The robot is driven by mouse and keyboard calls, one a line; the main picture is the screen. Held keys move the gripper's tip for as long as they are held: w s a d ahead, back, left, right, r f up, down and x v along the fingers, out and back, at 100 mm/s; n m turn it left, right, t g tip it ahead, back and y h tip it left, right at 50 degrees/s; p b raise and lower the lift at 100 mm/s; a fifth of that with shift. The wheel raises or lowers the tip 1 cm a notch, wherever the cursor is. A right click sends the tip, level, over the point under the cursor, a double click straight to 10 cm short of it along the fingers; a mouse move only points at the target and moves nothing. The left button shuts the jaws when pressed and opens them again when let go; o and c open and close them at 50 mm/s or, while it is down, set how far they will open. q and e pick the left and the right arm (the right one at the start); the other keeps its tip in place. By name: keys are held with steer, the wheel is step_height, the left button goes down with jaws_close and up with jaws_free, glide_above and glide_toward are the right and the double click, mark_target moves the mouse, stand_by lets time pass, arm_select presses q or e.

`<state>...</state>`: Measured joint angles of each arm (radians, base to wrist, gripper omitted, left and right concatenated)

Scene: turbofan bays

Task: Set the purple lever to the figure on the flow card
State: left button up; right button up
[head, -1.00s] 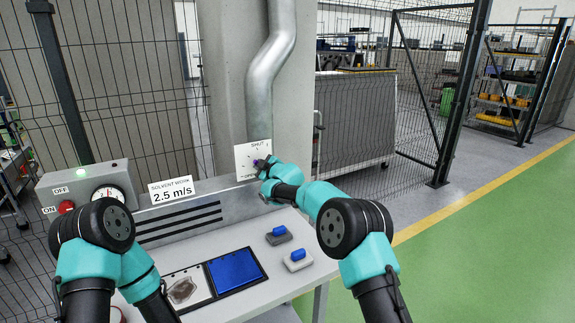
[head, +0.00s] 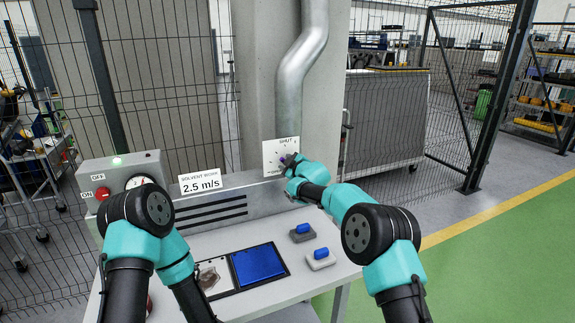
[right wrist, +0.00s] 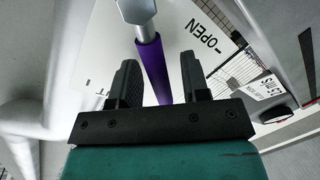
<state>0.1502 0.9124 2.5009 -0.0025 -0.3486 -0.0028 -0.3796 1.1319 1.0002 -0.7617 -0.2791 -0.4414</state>
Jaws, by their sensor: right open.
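The purple lever (right wrist: 151,65) stands out from a white plate (head: 270,150) marked SHUT at the top and OPEN at the lower left. My right gripper (right wrist: 159,62) is open, with the lever between its fingers. The lever is nearer the left finger in the right wrist view, with gaps at both sides. In the head view the right gripper (head: 289,162) covers most of the lever. The flow card (head: 200,183) reads SOLVENT WORK, 2.5 m/s. A round gauge (head: 141,182) is partly hidden by my left arm; its reading is unclear. My left gripper is out of sight.
A grey control box (head: 115,170) with a red ON button (head: 102,193) stands at the left. A slotted grey panel (head: 240,203) runs behind the bench. A blue pad (head: 257,264) and two grey blocks with blue tops (head: 302,232) (head: 320,259) lie on it.

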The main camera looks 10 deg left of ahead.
steer(key=v, duration=1.7)
steer(key=shift+s, duration=0.2)
steer(key=shift+d, duration=0.1)
steer(key=x, duration=1.3)
steer(key=shift+s+d, duration=0.1)
stand_by(0.5)
